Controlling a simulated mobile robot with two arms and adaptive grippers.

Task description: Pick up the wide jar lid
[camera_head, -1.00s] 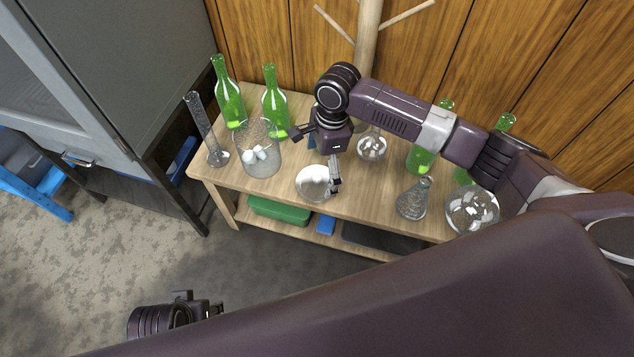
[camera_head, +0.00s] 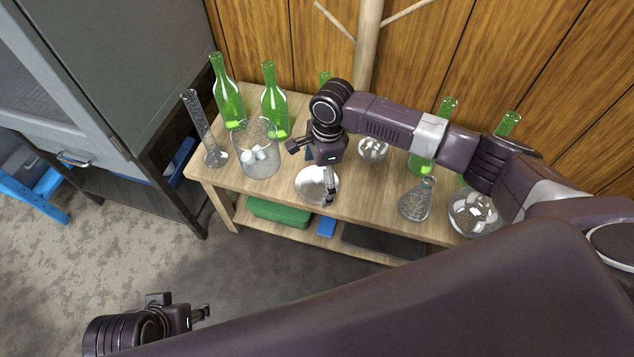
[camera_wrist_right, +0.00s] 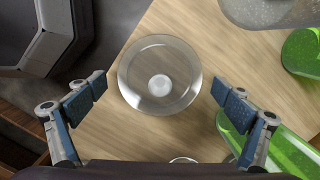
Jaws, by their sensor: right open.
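The wide jar lid (camera_head: 312,184) is a round, clear glass disc with a pale knob at its centre. It lies on the wooden table near the front edge. In the right wrist view the lid (camera_wrist_right: 160,75) shows whole, between and a little beyond my fingertips. My right gripper (camera_head: 312,172) is open and points down above the lid; in the right wrist view its two blue-padded fingers (camera_wrist_right: 160,91) stand wide apart, with nothing between them in their grip. My left gripper (camera_head: 200,312) is at the lower left, away from the table; its jaw state is unclear.
A glass jar (camera_head: 262,158) with white pieces and a tall cylinder (camera_head: 205,130) stand left of the lid. Green bottles (camera_head: 275,105) stand behind. A conical flask (camera_head: 416,200) and round flasks (camera_head: 474,212) are to the right. The grey cabinet (camera_head: 120,60) borders the left.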

